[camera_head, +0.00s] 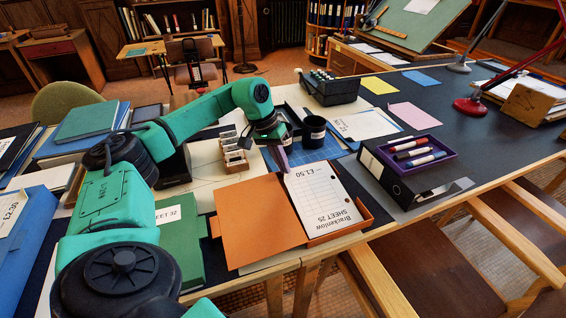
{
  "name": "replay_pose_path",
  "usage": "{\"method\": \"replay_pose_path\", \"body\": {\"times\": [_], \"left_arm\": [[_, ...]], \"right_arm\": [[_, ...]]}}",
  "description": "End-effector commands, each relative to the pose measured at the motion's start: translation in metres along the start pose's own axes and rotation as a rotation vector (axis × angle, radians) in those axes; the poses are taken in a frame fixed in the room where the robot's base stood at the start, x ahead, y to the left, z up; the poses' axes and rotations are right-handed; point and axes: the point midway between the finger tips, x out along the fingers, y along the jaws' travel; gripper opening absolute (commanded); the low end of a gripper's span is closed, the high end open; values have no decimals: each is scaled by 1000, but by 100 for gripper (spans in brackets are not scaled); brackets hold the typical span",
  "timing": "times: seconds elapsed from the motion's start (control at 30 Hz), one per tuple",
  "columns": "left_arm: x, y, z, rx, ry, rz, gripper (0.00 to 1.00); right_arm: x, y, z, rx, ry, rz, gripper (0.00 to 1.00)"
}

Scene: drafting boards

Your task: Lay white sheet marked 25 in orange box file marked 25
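The white sheet (322,197) reads upside down "SHEET 25", "Brackenlow" and "£1.50". It lies over the tray part of the open orange box file (258,215), whose lid is spread flat to the left. The orange rim (342,232) shows along the sheet's near side and right. I cannot tell whether the sheet rests fully on the bottom. No number shows on the box. My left gripper (283,164) points down at the sheet's far left corner. Its fingertips are at or just above that corner, and whether they grip it is unclear. My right gripper is out of view.
A black box file (412,180) with a purple pen tray stands right of the orange one. A dark cup (314,131) and small stamp blocks (236,160) stand close behind. A green folder (180,240) lies left. The table's front edge is near.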

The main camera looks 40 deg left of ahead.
Motion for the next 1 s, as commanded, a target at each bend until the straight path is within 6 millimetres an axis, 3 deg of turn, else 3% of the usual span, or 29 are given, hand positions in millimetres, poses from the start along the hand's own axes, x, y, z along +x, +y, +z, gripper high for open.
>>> {"method": "replay_pose_path", "body": {"times": [0.33, 0.43, 0.77, 0.87, 1.0], "left_arm": [[5, -1, 0, 0, 0, 0, 0], [5, -2, 0, 0, 0, 0, 36], [4, -2, 0, 0, 0, 0, 36], [-7, -2, 0, 0, 2, 0, 36], [-42, -1, -1, 0, 5, 2, 36]], "right_arm": [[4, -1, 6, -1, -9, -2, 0], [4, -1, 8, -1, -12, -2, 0], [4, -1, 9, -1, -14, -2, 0], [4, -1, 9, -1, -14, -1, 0], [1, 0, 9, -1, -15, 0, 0]]}}
